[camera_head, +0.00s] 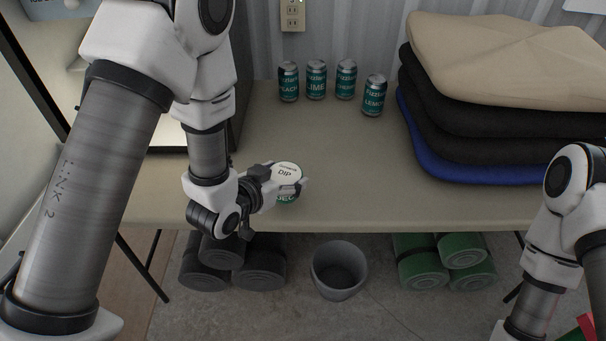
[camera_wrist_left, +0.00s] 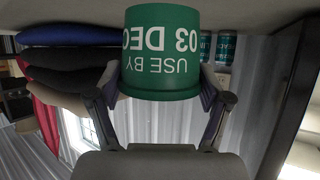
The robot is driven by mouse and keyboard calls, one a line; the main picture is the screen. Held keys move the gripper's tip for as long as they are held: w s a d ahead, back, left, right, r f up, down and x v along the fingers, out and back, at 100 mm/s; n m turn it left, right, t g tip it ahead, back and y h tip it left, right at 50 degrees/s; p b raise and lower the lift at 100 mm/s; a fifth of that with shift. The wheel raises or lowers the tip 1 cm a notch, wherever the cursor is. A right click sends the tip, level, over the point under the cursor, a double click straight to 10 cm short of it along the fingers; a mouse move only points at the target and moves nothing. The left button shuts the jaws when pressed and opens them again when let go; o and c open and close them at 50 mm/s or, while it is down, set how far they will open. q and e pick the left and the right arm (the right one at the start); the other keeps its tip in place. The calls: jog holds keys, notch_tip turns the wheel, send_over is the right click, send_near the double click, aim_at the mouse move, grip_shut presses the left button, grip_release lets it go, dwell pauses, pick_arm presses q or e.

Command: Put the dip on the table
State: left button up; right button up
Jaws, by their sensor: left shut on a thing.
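The dip (camera_head: 285,171) is a small tub with a white lid and a green side. My left gripper (camera_head: 288,188) is shut on it, over or at the front part of the table (camera_head: 330,190); I cannot tell whether the tub touches the tabletop. In the left wrist view the dip (camera_wrist_left: 162,55) shows its green side with "USE BY 03 DEC" upside down, between the two fingers of my left gripper (camera_wrist_left: 160,95). My right arm comes in at the lower right of the head view, but its gripper is out of sight.
Several teal cans (camera_head: 316,81) stand at the back of the table. Folded cushions or cloths (camera_head: 500,110) are stacked at the right. A grey bin (camera_head: 339,271), grey rolls (camera_head: 260,275) and green rolls (camera_head: 424,270) are under the table. The table's middle is clear.

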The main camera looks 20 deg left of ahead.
pick_arm(q)
jog(key=w, duration=0.5)
jog(key=w+d, duration=0.1)
jog(key=w, duration=0.2)
jog(key=shift+w+f+p, duration=0.1)
jog(key=shift+w+p, duration=0.25)
jog(key=shift+p, duration=0.05)
jog(key=shift+w+f, duration=0.2)
jog(key=shift+f, duration=1.75)
jog(key=o, duration=1.2)
jog(key=shift+o, duration=0.2)
jog(key=shift+r, duration=0.3)
jog(key=v, duration=1.2)
jog(key=shift+s+f, duration=0.1)
jog(key=shift+f, duration=0.05)
